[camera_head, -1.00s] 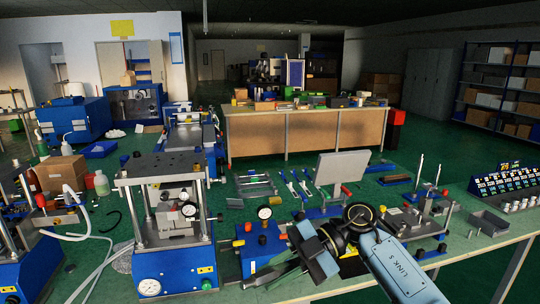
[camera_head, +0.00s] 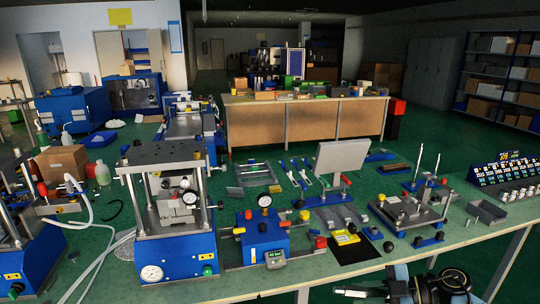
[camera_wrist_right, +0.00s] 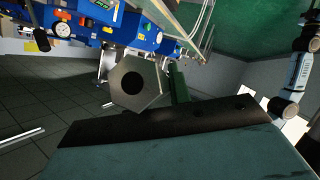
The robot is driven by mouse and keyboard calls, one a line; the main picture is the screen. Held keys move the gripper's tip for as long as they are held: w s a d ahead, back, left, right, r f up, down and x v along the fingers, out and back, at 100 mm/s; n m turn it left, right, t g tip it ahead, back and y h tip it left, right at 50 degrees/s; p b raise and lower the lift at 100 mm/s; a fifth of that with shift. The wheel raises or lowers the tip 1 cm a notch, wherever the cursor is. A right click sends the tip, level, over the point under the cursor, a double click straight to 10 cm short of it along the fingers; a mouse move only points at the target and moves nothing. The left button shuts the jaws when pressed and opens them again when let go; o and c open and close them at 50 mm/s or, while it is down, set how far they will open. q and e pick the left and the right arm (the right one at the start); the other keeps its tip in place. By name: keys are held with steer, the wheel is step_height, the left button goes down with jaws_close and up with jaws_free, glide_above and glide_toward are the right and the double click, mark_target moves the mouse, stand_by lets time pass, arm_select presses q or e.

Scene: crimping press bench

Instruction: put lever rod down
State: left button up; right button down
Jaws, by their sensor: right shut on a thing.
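My right gripper (camera_head: 388,292) is low at the bottom edge of the head view, in front of the bench's front edge and partly cut off. A pale rod-like piece (camera_head: 355,293) sticks out to its left, probably the lever rod. In the right wrist view a grey hexagonal end with a dark round hole (camera_wrist_right: 133,84) shows just past the dark gripper finger (camera_wrist_right: 150,127). It looks like the end of the held rod; the rest of it is hidden. The gripper is shut on it. My left gripper is not in view.
The blue pump unit (camera_head: 264,242) with a gauge stands near the bench's front edge, beside the press (camera_head: 170,215). A black mat with a yellow device (camera_head: 346,238) and a fixture plate (camera_head: 410,212) lie to its right. A grey tray (camera_head: 487,213) sits at far right.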

steer(key=w+d+r+m+t+h, duration=0.2)
steer(key=w+d+m+t+h, duration=0.75)
steer(key=w+d+m, duration=0.45)
steer(key=w+d+f+m+h, duration=0.1)
steer(key=d+f+m+h, duration=0.25)
steer(key=d+h, duration=0.4)
steer(key=s+d+f+m+g+h, duration=0.4)
steer(key=s+d+f+m+h, duration=0.35)
steer(key=s+f, duration=0.5)
steer(key=a+r+n+t+y, duration=0.4)
steer(key=a+r+n+y, duration=0.2)
steer(key=a+r, duration=0.7)
steer(key=s+a+r+n+y, duration=0.2)
steer(key=s+a+r, duration=0.3)
steer(key=a, duration=0.4)
steer(key=s+a+r+n+y, duration=0.2)
steer(key=s+a+r, duration=0.4)
steer(key=a, duration=0.3)
steer(key=shift+s+r+y, duration=0.25)
steer(key=shift+r+y, duration=0.3)
steer(key=shift+r, duration=0.05)
